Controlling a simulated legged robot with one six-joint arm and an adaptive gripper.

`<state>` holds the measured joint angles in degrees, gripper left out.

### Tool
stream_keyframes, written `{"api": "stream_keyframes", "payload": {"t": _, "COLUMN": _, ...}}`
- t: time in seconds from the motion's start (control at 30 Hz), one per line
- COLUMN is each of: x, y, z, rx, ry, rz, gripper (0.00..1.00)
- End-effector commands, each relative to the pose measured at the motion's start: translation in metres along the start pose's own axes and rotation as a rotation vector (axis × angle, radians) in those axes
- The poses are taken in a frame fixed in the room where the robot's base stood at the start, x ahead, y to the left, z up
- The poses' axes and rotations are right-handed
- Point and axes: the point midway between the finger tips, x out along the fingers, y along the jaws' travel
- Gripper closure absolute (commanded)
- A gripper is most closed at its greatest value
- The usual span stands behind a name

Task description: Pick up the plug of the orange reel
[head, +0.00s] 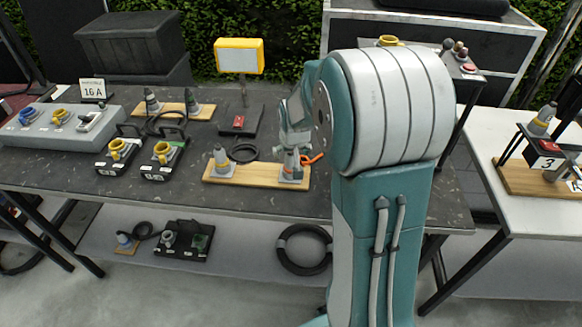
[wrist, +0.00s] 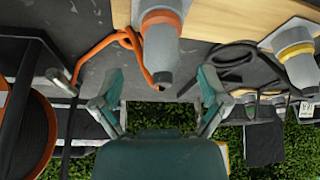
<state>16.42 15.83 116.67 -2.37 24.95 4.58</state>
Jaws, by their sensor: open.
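The grey plug with an orange ring (wrist: 162,55) stands on a wooden board in the wrist view. In the head view this plug (head: 291,174) is at the board's right end, partly covered by my gripper. An orange cable (wrist: 95,50) runs beside it. The orange reel (wrist: 22,130) shows at the left of the wrist view; my arm hides it in the head view. My gripper (wrist: 158,98) is open and empty, with one finger on each side of the plug's tip in the wrist picture. Contact cannot be told.
A second grey plug with a yellow ring (wrist: 297,58) shares the wooden board (head: 255,174), with a black cable beside it. Yellow-ringed sockets (head: 164,152) stand to the left on the dark table. A yellow-framed sign (head: 239,57) stands behind. A white table (head: 478,135) is at right.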

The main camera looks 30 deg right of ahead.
Motion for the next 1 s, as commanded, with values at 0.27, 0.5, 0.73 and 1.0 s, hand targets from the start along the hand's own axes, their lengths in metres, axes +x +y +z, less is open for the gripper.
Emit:
{"api": "stream_keyframes", "payload": {"t": 0.27, "x": 0.039, "y": -0.001, "z": 0.003, "rx": 0.000, "ry": -0.003, "rz": 0.000, "gripper": 0.06}}
{"api": "stream_keyframes", "payload": {"t": 0.5, "x": 0.042, "y": -0.001, "z": 0.003, "rx": 0.000, "ry": -0.001, "rz": 0.000, "gripper": 0.06}}
{"api": "stream_keyframes", "payload": {"t": 0.73, "x": 0.042, "y": -0.001, "z": 0.003, "rx": 0.000, "ry": -0.001, "rz": 0.000, "gripper": 0.95}}
{"api": "stream_keyframes", "payload": {"t": 1.0, "x": 0.043, "y": -0.002, "z": 0.004, "rx": 0.000, "ry": -0.006, "rz": 0.000, "gripper": 1.00}}
